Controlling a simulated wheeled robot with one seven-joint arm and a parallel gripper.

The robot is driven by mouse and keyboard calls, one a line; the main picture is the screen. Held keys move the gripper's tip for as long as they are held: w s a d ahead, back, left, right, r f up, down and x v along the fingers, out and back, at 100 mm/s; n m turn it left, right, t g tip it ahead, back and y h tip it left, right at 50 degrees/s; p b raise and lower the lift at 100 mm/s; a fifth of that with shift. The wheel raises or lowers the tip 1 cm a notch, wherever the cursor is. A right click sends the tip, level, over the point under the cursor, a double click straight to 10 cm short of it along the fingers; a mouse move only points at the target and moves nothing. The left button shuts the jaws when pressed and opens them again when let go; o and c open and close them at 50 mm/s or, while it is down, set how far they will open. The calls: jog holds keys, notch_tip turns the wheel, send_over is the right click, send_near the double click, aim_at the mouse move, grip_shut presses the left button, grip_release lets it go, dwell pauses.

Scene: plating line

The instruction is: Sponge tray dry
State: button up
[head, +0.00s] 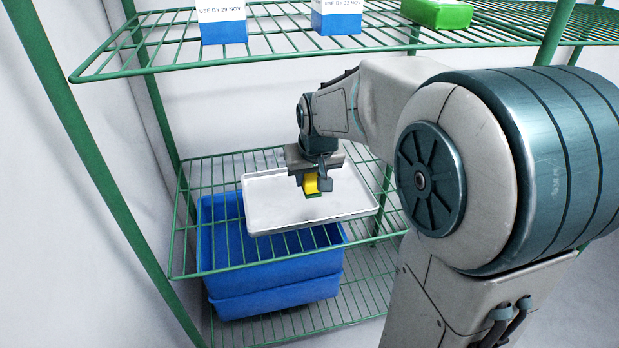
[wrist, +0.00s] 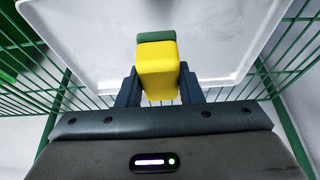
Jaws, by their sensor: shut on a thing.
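A yellow sponge with a green scouring side (head: 311,185) is held in my gripper (head: 315,186), over the white tray (head: 268,212). In the wrist view the sponge (wrist: 157,68) sits between my gripper's two dark fingers (wrist: 158,90), its green end pointing away. The tray (wrist: 90,45) lies flat on the middle green wire shelf, its rim raised. I cannot tell whether the sponge touches the tray. I cannot see clearly whether any water lies on the tray.
The middle wire shelf (head: 190,259) carries the tray. Blue crates (head: 275,298) stand below it. The upper wire shelf (head: 160,62) above holds blue-and-white labelled boxes (head: 223,30) and a green box (head: 437,14). Green posts (head: 85,165) frame the rack.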

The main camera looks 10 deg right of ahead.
jog(key=shift+r, duration=0.25)
notch_tip(320, 180, up, 3)
jog(key=p, duration=0.2)
jog(key=shift+r+p, duration=0.1)
jog(key=shift+p, duration=0.2)
dwell(0.5)
